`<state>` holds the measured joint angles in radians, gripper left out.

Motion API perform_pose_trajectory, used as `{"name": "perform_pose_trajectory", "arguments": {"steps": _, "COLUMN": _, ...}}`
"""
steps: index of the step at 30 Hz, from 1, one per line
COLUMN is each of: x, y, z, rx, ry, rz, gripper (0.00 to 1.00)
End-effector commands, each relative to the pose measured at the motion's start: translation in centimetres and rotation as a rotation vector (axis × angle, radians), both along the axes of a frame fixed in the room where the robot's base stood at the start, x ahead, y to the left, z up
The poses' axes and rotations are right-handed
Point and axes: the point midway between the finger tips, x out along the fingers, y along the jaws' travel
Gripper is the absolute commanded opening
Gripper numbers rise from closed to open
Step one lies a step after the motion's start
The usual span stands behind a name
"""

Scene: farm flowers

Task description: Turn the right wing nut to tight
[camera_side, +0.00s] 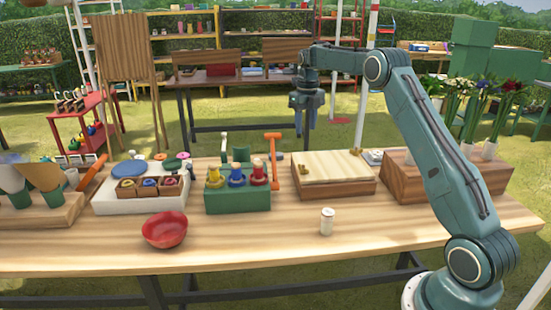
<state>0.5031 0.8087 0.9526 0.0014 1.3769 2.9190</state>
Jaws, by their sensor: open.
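A wooden block with a pale slatted top (335,168) lies on the table right of centre. It looks like a press, but I cannot be sure. A small brass-coloured piece (356,152) stands at its back right corner and may be the right wing nut; it is too small to tell its angle. Another small piece (304,170) is near its left edge, possibly the left wing nut. My gripper (306,122) hangs pointing down, open and empty, in the air above and behind the block, apart from it.
A green block with yellow, blue and red pieces (238,203) stands left of the press, with an orange upright tool (273,150) behind. A red bowl (165,230) and small white jar (327,221) are in front. A wooden flower stand (403,180) is right. The front table edge is mostly clear.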

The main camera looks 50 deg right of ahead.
Motion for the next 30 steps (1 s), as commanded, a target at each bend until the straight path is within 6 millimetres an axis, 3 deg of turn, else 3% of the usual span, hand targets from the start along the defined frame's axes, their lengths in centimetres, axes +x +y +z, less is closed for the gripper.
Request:
{"name": "perform_pose_trajectory", "arguments": {"steps": 8, "x": -0.01, "y": 0.01, "z": -0.13, "rx": 0.0, "ry": 0.001, "rz": 0.19, "gripper": 0.43}}
{"name": "perform_pose_trajectory", "arguments": {"steps": 30, "x": -0.01, "y": 0.01, "z": -0.59, "rx": -0.001, "ry": 0.004, "rz": 1.233, "gripper": 0.43}}
